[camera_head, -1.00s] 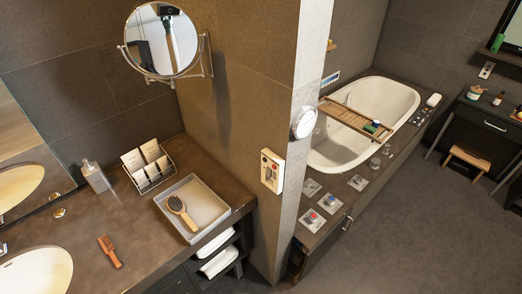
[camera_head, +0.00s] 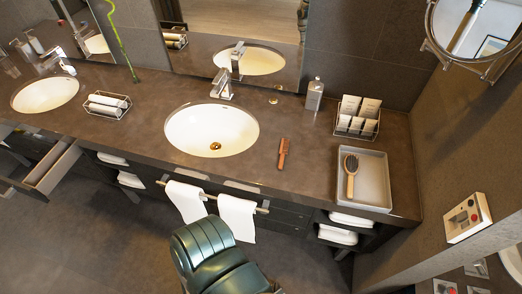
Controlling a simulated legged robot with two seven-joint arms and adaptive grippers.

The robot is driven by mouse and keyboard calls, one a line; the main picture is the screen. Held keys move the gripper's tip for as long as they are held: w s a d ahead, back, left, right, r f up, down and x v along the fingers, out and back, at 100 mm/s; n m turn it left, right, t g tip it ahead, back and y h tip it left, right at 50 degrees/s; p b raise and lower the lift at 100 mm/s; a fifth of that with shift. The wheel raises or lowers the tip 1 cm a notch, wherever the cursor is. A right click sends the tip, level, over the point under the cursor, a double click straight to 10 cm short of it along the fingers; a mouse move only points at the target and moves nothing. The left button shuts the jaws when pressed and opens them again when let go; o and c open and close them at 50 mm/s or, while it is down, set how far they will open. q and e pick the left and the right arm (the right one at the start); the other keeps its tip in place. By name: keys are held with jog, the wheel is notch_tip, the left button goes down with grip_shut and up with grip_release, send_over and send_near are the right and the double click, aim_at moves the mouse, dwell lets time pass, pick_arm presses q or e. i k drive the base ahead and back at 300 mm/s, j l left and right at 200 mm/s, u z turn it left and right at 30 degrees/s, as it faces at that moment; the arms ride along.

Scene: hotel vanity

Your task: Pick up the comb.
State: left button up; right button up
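The comb (camera_head: 283,153) is a small reddish-brown one. It lies on the dark brown counter (camera_head: 310,180), to the right of the white oval sink (camera_head: 212,131) and left of the grey tray. Nothing covers it. Neither of my grippers shows in the view.
A grey tray (camera_head: 374,186) with a hairbrush (camera_head: 351,175) sits right of the comb. Behind are a wire rack of cards (camera_head: 357,117) and a soap bottle (camera_head: 314,95). A green chair (camera_head: 213,256) stands before the counter, near hanging white towels (camera_head: 237,218).

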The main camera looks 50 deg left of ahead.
aim_at(282, 157)
jog(key=u, duration=1.6)
jog(key=z, duration=0.2)
